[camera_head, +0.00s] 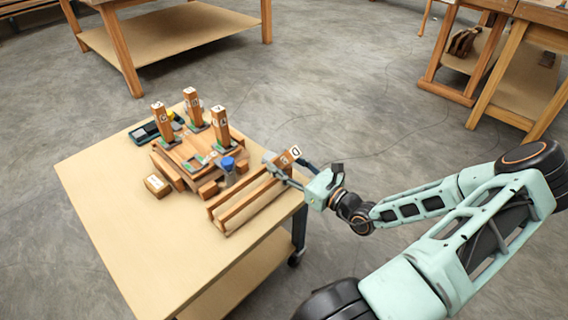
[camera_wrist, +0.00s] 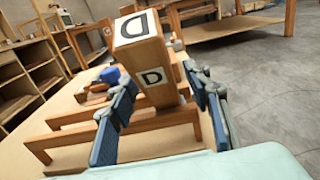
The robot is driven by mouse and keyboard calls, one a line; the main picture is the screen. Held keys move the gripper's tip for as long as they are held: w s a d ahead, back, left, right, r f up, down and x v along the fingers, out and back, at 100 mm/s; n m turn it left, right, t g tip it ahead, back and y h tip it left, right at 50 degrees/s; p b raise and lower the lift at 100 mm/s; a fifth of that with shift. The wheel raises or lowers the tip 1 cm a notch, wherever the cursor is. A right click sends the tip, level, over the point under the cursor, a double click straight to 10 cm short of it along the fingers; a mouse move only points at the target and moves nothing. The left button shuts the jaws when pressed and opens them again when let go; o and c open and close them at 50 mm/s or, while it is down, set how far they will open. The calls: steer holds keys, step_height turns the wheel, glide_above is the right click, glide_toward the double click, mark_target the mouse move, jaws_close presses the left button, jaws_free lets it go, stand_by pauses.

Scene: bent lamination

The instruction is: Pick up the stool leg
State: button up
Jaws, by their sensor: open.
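The stool leg (camera_head: 288,157) is a square wooden bar with white labels marked D on its end. It lies tilted in a slotted wooden rack (camera_head: 232,212) at the table's right edge. In the wrist view the leg (camera_wrist: 150,60) stands close and points toward me, its label facing the camera. My gripper (camera_head: 284,168) is open at the leg's raised end. In the wrist view my gripper's blue-padded fingers (camera_wrist: 160,88) are on either side of the leg, with a gap visible at the left; contact on the right I cannot tell.
The stool seat (camera_head: 176,152) lies on the table (camera_head: 120,235) with three upright legs, including one leg (camera_head: 220,124) nearest the rack. A blue-capped jar (camera_head: 228,172) stands between seat and rack. A small wooden block (camera_head: 157,185) sits at left. The table's front is clear.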

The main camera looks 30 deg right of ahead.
steer(key=shift+c, duration=0.5)
jaws_close()
steer(key=shift+r, duration=0.1)
